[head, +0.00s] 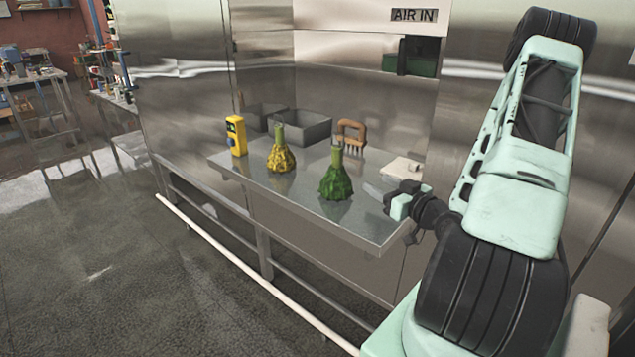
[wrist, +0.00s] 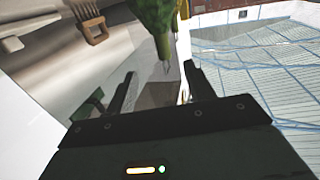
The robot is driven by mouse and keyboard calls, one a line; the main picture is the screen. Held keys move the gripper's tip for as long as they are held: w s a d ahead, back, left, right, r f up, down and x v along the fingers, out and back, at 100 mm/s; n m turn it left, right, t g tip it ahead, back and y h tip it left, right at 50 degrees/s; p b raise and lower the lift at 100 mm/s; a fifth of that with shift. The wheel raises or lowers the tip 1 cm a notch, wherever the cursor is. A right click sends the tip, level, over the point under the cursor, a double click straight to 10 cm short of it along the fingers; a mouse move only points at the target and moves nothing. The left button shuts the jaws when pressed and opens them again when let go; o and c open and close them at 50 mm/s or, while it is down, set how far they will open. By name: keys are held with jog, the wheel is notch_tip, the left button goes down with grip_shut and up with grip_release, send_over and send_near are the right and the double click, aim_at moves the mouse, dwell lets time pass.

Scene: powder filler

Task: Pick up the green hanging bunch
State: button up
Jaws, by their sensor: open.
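The green hanging bunch (head: 336,180) stands on the steel shelf (head: 350,230), its narrow neck pointing up with a thin wire hook on top. My gripper (head: 385,195) is to its right at the shelf's right end, apart from it. In the wrist view the green bunch (wrist: 157,20) shows at the top, cut off by the frame edge, with its stem pointing down between and beyond the fingers. My gripper (wrist: 158,85) is open there, and I see nothing held between its two dark fingers.
A yellow-green bunch (head: 281,155) stands to the left, with a yellow device (head: 236,136) beyond it. A pale flat item (head: 403,169) lies near my gripper. Bare shelf lies between the bunches.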

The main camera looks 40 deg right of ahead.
aim_at(341, 163)
jog(key=w, duration=0.3)
jog(key=w+d, duration=0.1)
jog(key=w, duration=0.3)
jog(key=w+d, duration=0.1)
jog(key=w, duration=0.3)
jog(key=shift+r, duration=0.15)
jog(key=shift+w+d+f+p, duration=0.15)
jog(key=shift+w+p, duration=0.4)
jog(key=shift+w, duration=1)
jog(key=shift+w+d+f+p, duration=0.15)
jog(key=shift+w+p, duration=0.4)
jog(key=shift+w, duration=0.95)
grip_shut()
jog(key=shift+r, duration=0.1)
